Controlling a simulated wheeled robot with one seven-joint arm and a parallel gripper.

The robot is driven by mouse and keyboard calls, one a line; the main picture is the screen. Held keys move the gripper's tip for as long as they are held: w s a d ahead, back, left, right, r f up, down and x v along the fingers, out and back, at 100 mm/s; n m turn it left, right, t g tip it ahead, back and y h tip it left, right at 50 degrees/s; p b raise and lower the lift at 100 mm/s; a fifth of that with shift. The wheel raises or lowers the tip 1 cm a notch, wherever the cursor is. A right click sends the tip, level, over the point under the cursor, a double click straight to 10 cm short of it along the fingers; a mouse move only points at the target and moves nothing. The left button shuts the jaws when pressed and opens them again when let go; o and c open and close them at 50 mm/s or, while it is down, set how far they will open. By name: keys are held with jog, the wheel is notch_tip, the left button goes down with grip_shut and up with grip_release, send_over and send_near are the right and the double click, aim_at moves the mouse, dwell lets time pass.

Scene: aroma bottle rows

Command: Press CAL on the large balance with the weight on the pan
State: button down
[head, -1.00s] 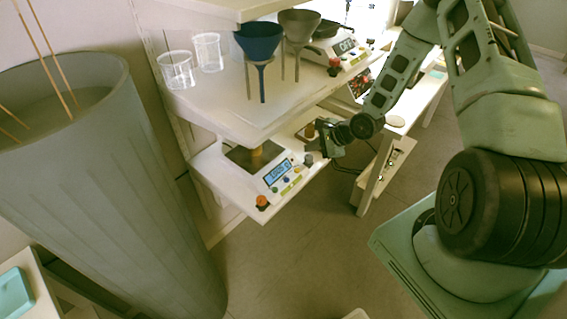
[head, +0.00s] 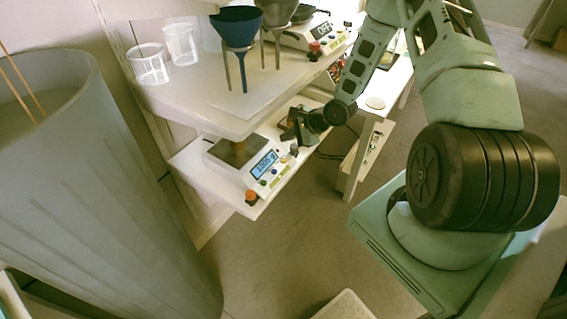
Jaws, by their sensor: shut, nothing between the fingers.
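The large balance (head: 222,160) stands on the lower shelf, with a lit blue display (head: 265,163) whose digits are too small to read surely. Small coloured buttons line its front panel (head: 276,177); I cannot make out which is CAL. The weight (head: 239,150), a brownish cylinder, appears on the pan, its top partly hidden by the shelf above. My gripper (head: 291,134) is shut and empty, near the balance's right end, by the far end of the button row. Its fingertips are small and dark, and I cannot tell if they touch anything.
The upper shelf (head: 185,103) overhangs the balance and holds clear beakers (head: 150,66), a blue funnel (head: 237,27) on a stand and another balance (head: 300,38). A large grey bin (head: 95,190) stands left.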

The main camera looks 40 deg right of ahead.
jog(key=b, duration=0.5)
send_over(284, 160)
jog(key=f, duration=0.3)
jog(key=s+f, duration=0.1)
jog(key=f, duration=0.1)
jog(key=shift+d, duration=0.3)
jog(key=shift+f+b, duration=0.3)
jog(key=shift+f, duration=0.8)
jog(key=shift+f, duration=0.15)
jog(key=shift+f, duration=0.3)
jog(key=shift+f, duration=0.35)
dwell(0.7)
jog(key=shift+r, duration=0.1)
jog(key=shift+r+p, duration=0.75)
jog(key=shift+p, duration=0.15)
